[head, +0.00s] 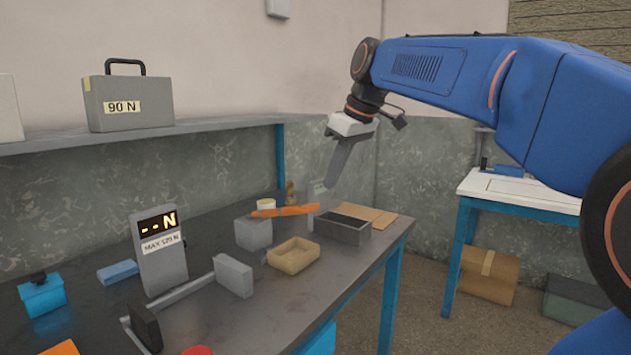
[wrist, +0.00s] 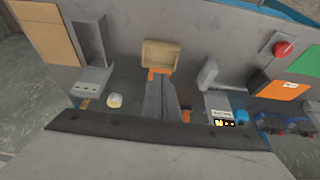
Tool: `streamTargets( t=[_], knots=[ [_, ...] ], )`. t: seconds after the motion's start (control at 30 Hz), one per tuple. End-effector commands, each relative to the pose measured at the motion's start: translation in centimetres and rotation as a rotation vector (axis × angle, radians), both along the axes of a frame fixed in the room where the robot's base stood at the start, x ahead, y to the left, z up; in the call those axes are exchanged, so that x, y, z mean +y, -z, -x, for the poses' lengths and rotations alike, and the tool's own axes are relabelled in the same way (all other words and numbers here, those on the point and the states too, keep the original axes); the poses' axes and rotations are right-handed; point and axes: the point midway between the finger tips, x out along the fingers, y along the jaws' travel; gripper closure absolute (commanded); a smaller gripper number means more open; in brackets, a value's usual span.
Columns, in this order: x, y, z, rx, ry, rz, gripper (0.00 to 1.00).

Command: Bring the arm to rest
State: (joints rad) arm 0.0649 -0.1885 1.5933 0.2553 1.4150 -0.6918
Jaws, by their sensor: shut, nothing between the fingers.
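My blue arm reaches in from the right in the head view. My gripper (head: 329,186) points down and slightly left above the far part of the dark workbench (head: 215,235), with its fingers together and nothing held. In the wrist view my gripper (wrist: 159,82) shows as two grey fingers side by side, apparently in front of the tan tray (wrist: 161,55). An orange strip-like object (head: 285,210) lies below the fingertips in the head view; whether they touch cannot be told.
A grey block (head: 253,234), the tan tray (head: 293,257) and a dark open box (head: 342,229) stand below the gripper. A force meter (head: 160,255) with a clamp rail is nearer. A shelf (head: 160,130) bears a case marked 90 N (head: 128,105). Another table (head: 520,200) stands right.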

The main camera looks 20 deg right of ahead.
Motion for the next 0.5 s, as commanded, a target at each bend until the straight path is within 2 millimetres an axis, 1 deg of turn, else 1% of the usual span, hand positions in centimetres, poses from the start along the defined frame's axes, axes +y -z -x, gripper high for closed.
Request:
streamTargets(
  t=[0.17, 0.27, 0.37, 0.5],
  knots=[
    [0.0, 0.3, 0.4, 0.0, 0.009, 0.001, 1.0],
    [0.0, 1.3, 1.9, 0.005, 0.041, 0.001, 1.0],
    [-0.2, 3.4, 4.4, 0.012, 0.101, 0.003, 1.0],
    [-0.6, 7.4, 8.6, 0.018, 0.204, 0.005, 1.0]
  ],
)
